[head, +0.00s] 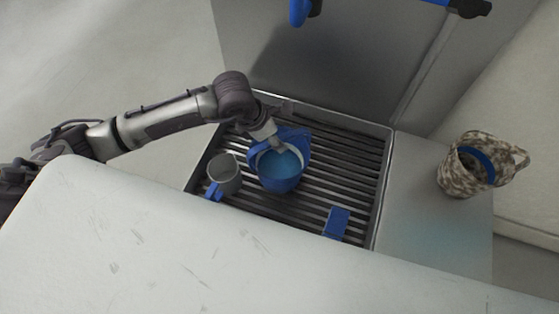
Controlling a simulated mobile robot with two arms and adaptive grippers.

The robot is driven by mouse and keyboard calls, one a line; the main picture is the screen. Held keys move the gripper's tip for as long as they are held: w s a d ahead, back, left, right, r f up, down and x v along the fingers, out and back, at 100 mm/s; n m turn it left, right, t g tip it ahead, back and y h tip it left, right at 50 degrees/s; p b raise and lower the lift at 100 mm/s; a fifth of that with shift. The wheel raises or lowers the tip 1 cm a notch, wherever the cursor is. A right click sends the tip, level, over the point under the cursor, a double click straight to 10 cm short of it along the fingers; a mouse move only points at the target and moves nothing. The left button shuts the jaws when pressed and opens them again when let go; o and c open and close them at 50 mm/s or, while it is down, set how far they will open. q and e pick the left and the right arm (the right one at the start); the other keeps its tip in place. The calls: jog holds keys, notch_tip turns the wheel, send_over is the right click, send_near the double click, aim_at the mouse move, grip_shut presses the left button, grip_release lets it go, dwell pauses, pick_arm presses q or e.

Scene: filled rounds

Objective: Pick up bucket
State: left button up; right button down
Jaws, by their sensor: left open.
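A blue bucket (282,180) with a pale rim and a blue inside stands on the slatted metal grate, near its middle. My left arm reaches in from the left, and my left gripper (276,143) is over the bucket's far rim, pointing down at its opening. The gripper is open; its fingers are small in view, and I cannot tell whether they touch the rim. My right gripper is not in view.
A grey mug-like vessel (224,172) stands close left of the bucket. A small blue block (337,222) lies at the grate's front right. A mottled brown-and-white container (452,178) with a handle stands on the right-hand ledge. A pale counter (200,240) fills the foreground; a grey panel rises behind.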

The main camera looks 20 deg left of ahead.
pick_arm(q)
jog(key=shift+x, duration=1.5)
jog(key=shift+d, duration=0.1)
grip_shut()
jog(key=shift+w+r, duration=0.1)
jog(key=shift+r, duration=0.05)
